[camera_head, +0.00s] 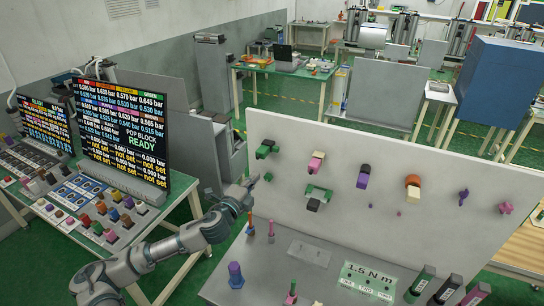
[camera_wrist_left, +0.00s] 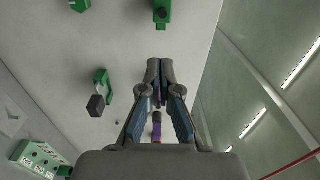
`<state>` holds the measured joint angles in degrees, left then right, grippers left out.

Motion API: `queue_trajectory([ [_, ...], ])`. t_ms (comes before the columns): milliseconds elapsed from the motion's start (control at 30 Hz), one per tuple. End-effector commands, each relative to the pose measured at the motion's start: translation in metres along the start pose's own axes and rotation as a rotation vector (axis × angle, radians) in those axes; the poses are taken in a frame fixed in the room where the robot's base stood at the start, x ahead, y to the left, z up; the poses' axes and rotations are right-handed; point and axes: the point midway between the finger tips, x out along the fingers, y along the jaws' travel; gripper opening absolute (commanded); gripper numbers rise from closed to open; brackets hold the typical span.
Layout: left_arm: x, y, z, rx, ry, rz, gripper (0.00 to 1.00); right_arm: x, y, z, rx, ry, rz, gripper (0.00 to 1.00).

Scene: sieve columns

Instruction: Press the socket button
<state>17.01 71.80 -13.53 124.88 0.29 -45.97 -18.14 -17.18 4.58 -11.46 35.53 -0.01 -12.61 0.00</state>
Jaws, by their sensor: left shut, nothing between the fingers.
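My left gripper (camera_head: 252,183) is shut and empty, just in front of the left edge of the upright grey panel (camera_head: 290,135). In the left wrist view its fingers (camera_wrist_left: 160,68) are together and point towards the panel face. A green-black fitting (camera_head: 265,150) on the panel is above and right of the gripper. A pink-green fitting (camera_head: 316,162) and a green-black fitting (camera_head: 318,197) are further right. In the left wrist view a green piece (camera_wrist_left: 162,12) lies straight ahead of the fingertips, apart from them. I cannot tell which part is the socket button. My right gripper is not in view.
The bench below has a green "1.5 N m" box (camera_head: 368,280) and upright coloured pieces. At left, a table holds screens (camera_head: 122,130) and coloured buttons (camera_head: 113,215).

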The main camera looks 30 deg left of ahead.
Motion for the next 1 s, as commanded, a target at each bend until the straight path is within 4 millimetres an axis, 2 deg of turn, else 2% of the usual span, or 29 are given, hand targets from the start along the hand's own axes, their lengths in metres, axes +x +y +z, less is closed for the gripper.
queue_trajectory([
  [133, 0.006, -0.001, 0.001, -0.004, -0.002, -0.001, 0.0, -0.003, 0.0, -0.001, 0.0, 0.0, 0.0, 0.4],
  [267, 0.024, -0.003, 0.0, -0.007, -0.002, -0.001, 0.0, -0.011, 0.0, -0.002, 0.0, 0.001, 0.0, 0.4],
  [700, 0.113, -0.003, -0.001, -0.004, -0.002, 0.0, 0.0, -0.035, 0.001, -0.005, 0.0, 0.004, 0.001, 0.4],
  [833, 0.128, -0.001, -0.001, -0.003, -0.001, 0.001, 0.0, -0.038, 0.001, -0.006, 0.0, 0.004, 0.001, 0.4],
  [1000, 0.138, 0.0, 0.0, -0.002, -0.001, 0.001, 0.0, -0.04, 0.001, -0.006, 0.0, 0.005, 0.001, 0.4],
])
